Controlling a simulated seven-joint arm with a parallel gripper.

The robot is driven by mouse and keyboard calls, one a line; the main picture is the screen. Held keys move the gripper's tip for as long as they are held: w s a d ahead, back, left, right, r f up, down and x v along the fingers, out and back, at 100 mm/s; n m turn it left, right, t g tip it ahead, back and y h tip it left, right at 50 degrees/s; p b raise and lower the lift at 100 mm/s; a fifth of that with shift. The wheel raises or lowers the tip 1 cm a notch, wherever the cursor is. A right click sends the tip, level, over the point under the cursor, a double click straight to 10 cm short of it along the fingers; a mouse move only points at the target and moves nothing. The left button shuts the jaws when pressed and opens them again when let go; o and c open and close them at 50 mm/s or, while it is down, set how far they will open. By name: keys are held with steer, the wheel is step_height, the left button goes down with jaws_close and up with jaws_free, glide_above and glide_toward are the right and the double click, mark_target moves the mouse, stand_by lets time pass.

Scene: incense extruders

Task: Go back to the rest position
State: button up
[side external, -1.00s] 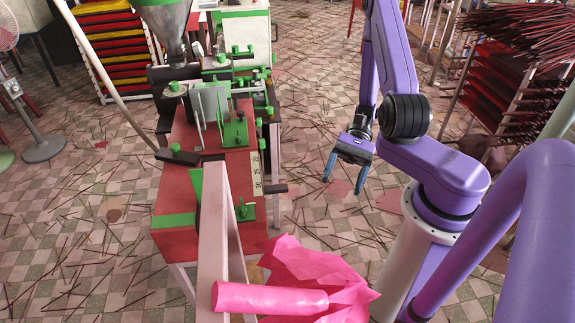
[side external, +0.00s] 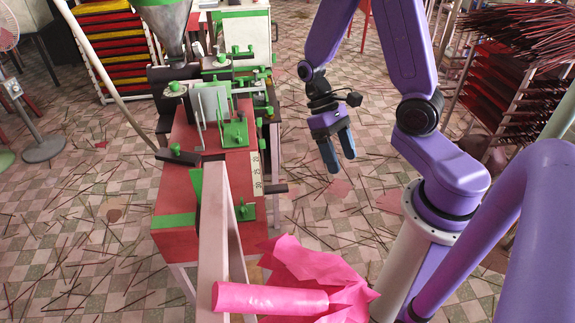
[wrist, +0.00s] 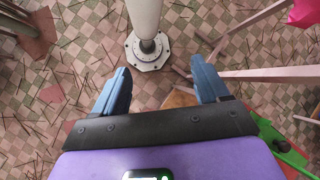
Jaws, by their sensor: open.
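My gripper (side external: 339,160) has two blue fingers and hangs in free air to the right of the red and green extruder machine (side external: 178,232), pointing down. It is open and empty. My gripper touches nothing.
A pink wrapped roll (side external: 268,298) lies at the front on a long beam (side external: 213,240). A rack of incense sticks (side external: 505,85) stands at the right. Loose sticks litter the tiled floor (side external: 330,245). The space around my gripper is clear.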

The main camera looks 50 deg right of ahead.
steer(key=s+a+r+n+t+h, duration=0.1)
steer(key=s+a+r+n+t, duration=0.6)
steer(key=n, duration=0.5)
step_height(320, 180, up, 3)
steer(key=shift+s+f+h, duration=0.15)
steer(key=shift+s+h, duration=0.15)
steer(key=shift+s, duration=0.15)
stand_by(1.2)
